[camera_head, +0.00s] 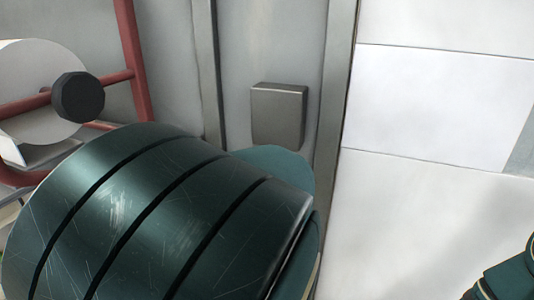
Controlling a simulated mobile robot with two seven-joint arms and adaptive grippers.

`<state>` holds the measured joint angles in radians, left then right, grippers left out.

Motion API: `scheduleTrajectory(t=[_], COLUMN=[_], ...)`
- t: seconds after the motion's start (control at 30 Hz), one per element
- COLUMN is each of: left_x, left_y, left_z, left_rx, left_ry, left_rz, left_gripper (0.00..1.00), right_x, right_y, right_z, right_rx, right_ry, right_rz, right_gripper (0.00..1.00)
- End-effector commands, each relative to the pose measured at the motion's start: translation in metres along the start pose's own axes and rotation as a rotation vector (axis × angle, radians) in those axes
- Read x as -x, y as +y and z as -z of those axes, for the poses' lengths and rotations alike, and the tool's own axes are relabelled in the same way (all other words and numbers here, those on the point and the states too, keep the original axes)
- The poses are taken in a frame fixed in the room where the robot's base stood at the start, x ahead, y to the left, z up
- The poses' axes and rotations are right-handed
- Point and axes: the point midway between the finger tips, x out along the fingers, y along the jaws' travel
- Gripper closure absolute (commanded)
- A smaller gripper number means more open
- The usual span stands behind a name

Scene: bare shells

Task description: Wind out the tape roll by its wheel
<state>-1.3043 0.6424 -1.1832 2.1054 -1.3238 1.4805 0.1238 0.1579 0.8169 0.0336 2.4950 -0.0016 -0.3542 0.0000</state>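A pale grey-white roll (30,75), which looks like the tape roll, is at the left edge, partly cut off by the frame. It sits in a red tubular frame (132,55). A black faceted wheel (78,97) stands out in front of the roll's face. A flat white strip (48,152) shows under the roll. A large dark green arm link, which looks like mine, fills the lower left and hides what lies behind it. Neither gripper shows. A dark green part of an arm cuts into the lower right corner.
A grey metal box (278,117) is fixed on the grey wall panel between two upright metal strips (336,90). White panels (440,100) cover the right side. The space in front of them looks clear, apart from the arm part in the corner.

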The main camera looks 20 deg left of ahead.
Motion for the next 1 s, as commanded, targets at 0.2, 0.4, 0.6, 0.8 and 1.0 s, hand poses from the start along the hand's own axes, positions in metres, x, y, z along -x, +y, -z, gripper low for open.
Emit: scheduleTrajectory(t=[0.2,0.4,0.6,0.8,1.0], left_x=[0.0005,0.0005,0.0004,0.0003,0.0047], left_y=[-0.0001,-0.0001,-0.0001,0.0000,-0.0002], left_z=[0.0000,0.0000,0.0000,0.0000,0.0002], left_rx=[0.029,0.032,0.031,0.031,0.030], left_ry=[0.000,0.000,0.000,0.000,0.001], left_rz=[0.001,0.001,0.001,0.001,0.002], left_gripper=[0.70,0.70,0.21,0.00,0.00], right_x=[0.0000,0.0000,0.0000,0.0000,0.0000], right_y=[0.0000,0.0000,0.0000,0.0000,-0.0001], right_z=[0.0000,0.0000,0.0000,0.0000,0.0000], right_rx=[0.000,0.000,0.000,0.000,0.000], right_ry=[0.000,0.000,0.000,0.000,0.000], right_rz=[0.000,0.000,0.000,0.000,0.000], right_gripper=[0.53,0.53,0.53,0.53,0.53])
